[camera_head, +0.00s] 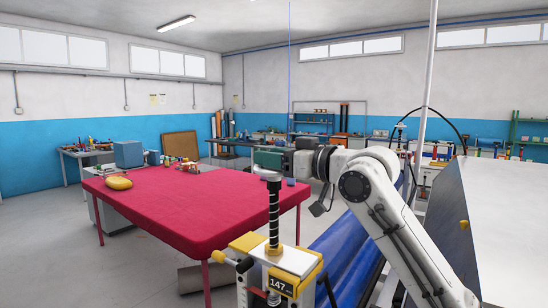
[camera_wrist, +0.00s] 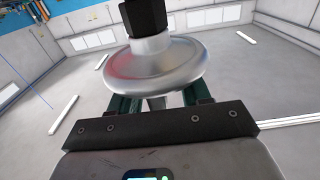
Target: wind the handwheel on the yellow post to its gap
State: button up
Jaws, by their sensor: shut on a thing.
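The yellow post (camera_head: 248,241) stands in the near foreground of the head view. Its small display (camera_head: 281,286) reads 147, with smaller lettering below. A black spindle with a pale spiral (camera_head: 274,215) rises upright from it. The handwheel, a round silver disc (camera_head: 271,176), sits on top of the spindle; it fills the upper middle of the wrist view (camera_wrist: 152,66). The exact finger contact is partly hidden.
A red-topped table (camera_head: 190,205) stands left of the post, with a yellow item (camera_head: 118,183) and small goods on it. A blue rolled sheet (camera_head: 345,245) lies behind the post to the right. A large grey board (camera_head: 515,220) stands at far right. Floor at left is clear.

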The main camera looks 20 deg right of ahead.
jog(key=shift+m+h, duration=0.3)
jog(key=shift+a+m+t+h, duration=0.15)
jog(key=shift+m+t+h, duration=0.65)
jog(key=shift+h, duration=0.4)
jog(key=m+h, duration=0.2)
jog(key=h, duration=0.1)
jog(key=m+t+h+b, duration=0.1)
jog(key=m+h, duration=0.1)
jog(key=h, duration=0.1)
jog(key=shift+t, duration=0.3)
jog(key=m+h, duration=0.1)
jog(key=h, duration=0.2)
jog(key=m+h+b, duration=0.1)
jog(key=m+h, duration=0.1)
jog(key=shift+m+h, duration=0.3)
jog(key=shift+h, duration=0.1)
jog(key=shift+r+m+g+h+b, duration=0.1)
jog(key=shift+m+g+h+b, duration=0.35)
jog(key=shift+m+g+h, duration=0.6)
jog(key=shift+r+m+g+h+b, duration=0.1)
jog(key=shift+m+g+h+b, duration=0.5)
jog(key=shift+h, duration=0.95)
jog(key=shift+t, duration=0.35)
jog(key=o, duration=0.8)
jog(key=shift+c, duration=0.2)
jog(key=shift+o, duration=0.8)
jog(key=shift+f, duration=0.15)
